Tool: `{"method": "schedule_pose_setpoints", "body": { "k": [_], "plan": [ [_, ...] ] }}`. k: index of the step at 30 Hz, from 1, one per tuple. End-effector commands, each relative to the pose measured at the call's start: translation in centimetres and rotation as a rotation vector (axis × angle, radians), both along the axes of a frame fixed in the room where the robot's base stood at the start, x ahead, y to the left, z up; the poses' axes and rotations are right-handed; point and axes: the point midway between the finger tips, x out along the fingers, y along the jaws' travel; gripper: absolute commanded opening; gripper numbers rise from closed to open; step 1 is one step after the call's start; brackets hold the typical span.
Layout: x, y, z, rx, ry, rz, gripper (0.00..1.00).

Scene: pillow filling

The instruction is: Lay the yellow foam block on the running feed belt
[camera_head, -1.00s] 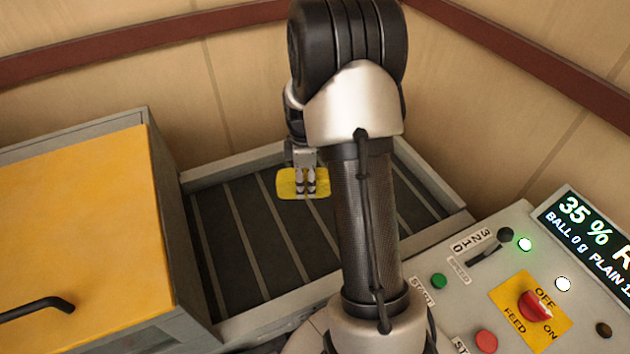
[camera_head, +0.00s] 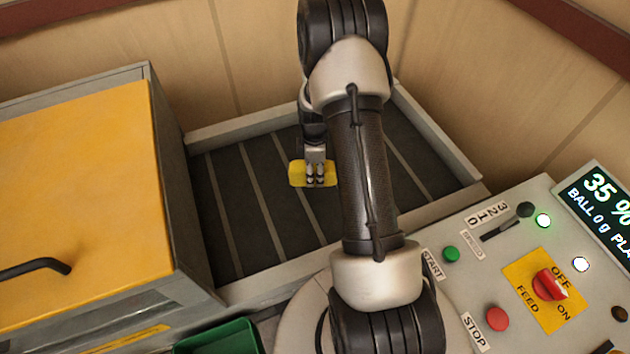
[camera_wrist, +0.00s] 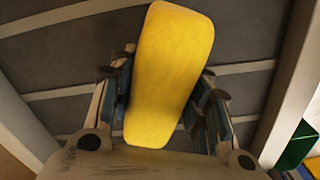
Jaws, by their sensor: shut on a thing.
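The yellow foam block (camera_head: 297,173) is in my gripper (camera_head: 316,178), over the dark feed belt (camera_head: 228,235) with its pale cross strips. In the wrist view the foam block (camera_wrist: 172,70) stands out between the two fingers of my gripper (camera_wrist: 165,95), which are shut on its sides. The belt (camera_wrist: 60,60) lies behind the block in that view. I cannot tell whether the block touches the belt or hangs just above it. My arm hides part of the belt's middle.
A grey cabinet with a yellow lid (camera_head: 80,190) stands left of the belt. The control panel (camera_head: 470,290) is at right, with a FEED switch (camera_head: 550,284) and a lit display (camera_head: 605,210). Pale rims (camera_head: 255,126) border the belt. A green bin (camera_head: 220,338) is at the bottom.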

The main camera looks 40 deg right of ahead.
Motion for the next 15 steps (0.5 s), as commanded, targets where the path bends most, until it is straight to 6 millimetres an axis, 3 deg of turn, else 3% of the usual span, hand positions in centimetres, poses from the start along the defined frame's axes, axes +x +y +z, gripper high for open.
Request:
{"method": "schedule_pose_setpoints", "body": {
  "k": [9, 15],
  "plan": [
    [-0.1, 0.0, -3.9, 0.001, 0.003, 0.0, 0.19],
    [0.0, 0.0, -4.3, -0.001, -0.001, 0.0, 0.19]
  ]
}}
